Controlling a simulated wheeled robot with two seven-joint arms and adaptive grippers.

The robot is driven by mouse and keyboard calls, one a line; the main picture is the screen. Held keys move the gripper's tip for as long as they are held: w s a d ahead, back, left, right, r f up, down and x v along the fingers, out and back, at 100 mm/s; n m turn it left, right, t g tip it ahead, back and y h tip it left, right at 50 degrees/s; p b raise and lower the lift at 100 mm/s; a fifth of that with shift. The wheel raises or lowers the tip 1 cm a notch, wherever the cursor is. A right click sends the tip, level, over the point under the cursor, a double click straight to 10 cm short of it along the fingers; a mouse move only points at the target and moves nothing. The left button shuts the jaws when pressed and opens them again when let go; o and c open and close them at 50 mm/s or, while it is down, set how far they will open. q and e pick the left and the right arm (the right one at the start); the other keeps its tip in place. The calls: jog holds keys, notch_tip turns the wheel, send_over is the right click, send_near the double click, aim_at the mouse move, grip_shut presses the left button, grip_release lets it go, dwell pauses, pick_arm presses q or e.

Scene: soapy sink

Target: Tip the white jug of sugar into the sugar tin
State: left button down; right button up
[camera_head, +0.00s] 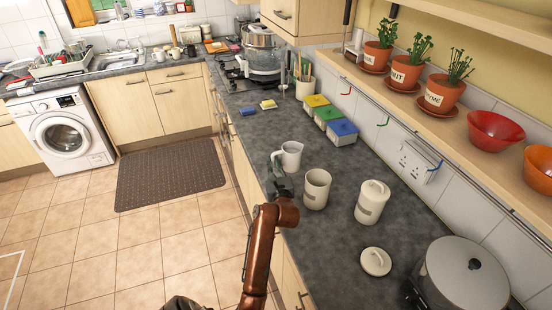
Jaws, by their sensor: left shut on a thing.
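The white jug (292,154) is near the counter's left edge and looks about upright. I cannot tell if it touches the counter, and the sugar inside is not visible. My left gripper (279,171), on the copper-coloured arm, is shut on the jug at its handle side. An open cream tin (317,190) stands upright just right of and nearer than the jug, apart from it; its label is too small to read. A similar tin (371,203) with its lid on stands to the right. A loose round lid (376,261) lies on the counter. My right gripper is not in view.
The dark counter (330,250) is clear around the tins. A large lidded pot (464,273) stands at the lower right. Yellow, green and blue boxes (342,133) line the wall behind. A blue sponge (248,111) and a yellow one (268,104) lie farther back.

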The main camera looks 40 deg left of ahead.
aim_at(272, 154)
pick_arm(q)
notch_tip(272, 154, up, 7)
jog(key=s+d+p, duration=0.1)
jog(key=s+p, duration=0.1)
jog(key=p, duration=0.3)
jog(key=shift+s+d+f, duration=0.15)
jog(key=shift+s+f, duration=0.05)
jog(key=shift+s, duration=0.1)
jog(key=shift+d, duration=0.25)
jog(key=s+d+f+m+t+h, duration=0.2)
jog(key=s+d+f+m+h, duration=0.1)
jog(key=d, duration=0.8)
jog(key=s+d+f+m+t+h, duration=0.2)
jog(key=s+d+f+m+h, duration=0.2)
jog(key=d, duration=0.7)
jog(key=s+d+f+m+t+h, duration=0.2)
jog(key=s+d+h, duration=0.5)
jog(key=d, duration=0.5)
jog(key=s+f+m, duration=0.1)
jog(key=s, duration=0.1)
jog(key=shift+s+f+t+b, duration=0.15)
jog(key=shift+s+t+b, duration=0.15)
jog(key=shift+s+b, duration=0.1)
